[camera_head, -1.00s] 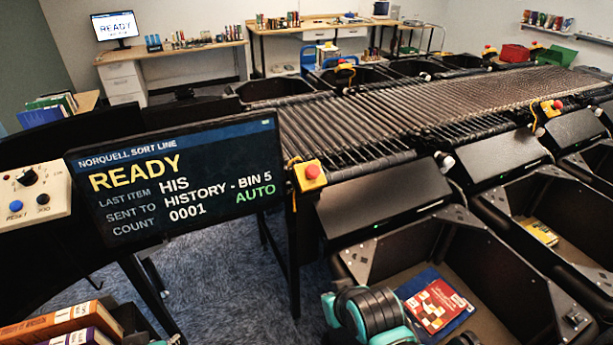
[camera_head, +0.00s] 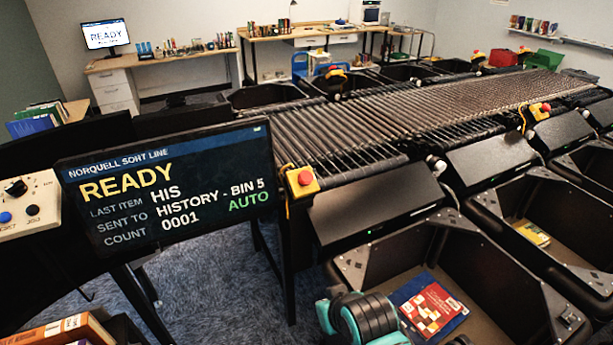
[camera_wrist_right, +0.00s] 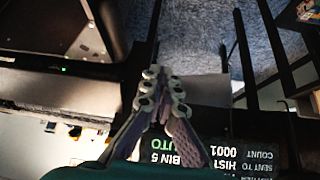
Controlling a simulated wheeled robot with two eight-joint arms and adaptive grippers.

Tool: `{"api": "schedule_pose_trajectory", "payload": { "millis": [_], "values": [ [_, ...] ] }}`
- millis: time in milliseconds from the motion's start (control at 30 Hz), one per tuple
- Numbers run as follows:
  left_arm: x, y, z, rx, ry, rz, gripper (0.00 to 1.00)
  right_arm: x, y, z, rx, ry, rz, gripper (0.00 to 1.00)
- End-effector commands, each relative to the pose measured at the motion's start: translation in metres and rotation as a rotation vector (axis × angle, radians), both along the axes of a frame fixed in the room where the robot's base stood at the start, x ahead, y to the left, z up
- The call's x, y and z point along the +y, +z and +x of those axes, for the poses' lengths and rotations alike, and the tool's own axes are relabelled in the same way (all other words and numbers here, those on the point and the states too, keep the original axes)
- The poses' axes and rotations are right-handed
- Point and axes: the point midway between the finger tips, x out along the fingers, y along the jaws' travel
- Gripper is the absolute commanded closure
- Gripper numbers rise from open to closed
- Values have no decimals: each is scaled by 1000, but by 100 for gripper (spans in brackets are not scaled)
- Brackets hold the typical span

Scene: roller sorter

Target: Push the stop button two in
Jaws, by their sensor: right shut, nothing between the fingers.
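Several red stop buttons on yellow boxes stand along the roller sorter. The nearest stop button (camera_head: 304,178) is at the near end of the rollers, right of the display. Another stop button (camera_head: 540,109) is farther along the right side, and others (camera_head: 336,72) are along the far side. I cannot read which is number two. My right gripper (camera_wrist_right: 161,76) shows in the right wrist view, shut and empty, with the upside-down display (camera_wrist_right: 245,155) below it. No button is clearly visible there. My left gripper is not in view.
The display (camera_head: 168,190) reads READY and stands left of the nearest button. Open bins line the right side; the nearest bin (camera_head: 500,285) holds books (camera_head: 432,307). A control box (camera_head: 28,205) is at the left edge. Blue carpet (camera_head: 225,285) shows below the display.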

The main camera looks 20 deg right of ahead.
Motion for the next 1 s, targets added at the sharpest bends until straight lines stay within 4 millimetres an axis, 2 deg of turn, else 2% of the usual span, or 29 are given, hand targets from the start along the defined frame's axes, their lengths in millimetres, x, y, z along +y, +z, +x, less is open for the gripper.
{"api": "schedule_pose_trajectory", "payload": {
  "millis": [167,267,500,700,833,1000],
  "values": [
    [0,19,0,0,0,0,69,-2,27,12,3,-71,55,100],
    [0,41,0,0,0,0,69,-6,59,27,7,-169,128,100],
    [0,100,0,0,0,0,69,-20,141,79,20,-483,366,100],
    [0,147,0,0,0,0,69,-37,200,125,33,-746,567,100],
    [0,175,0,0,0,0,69,-50,231,155,42,-910,690,100],
    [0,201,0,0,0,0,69,-64,257,183,51,-1074,814,100]
  ]
}}
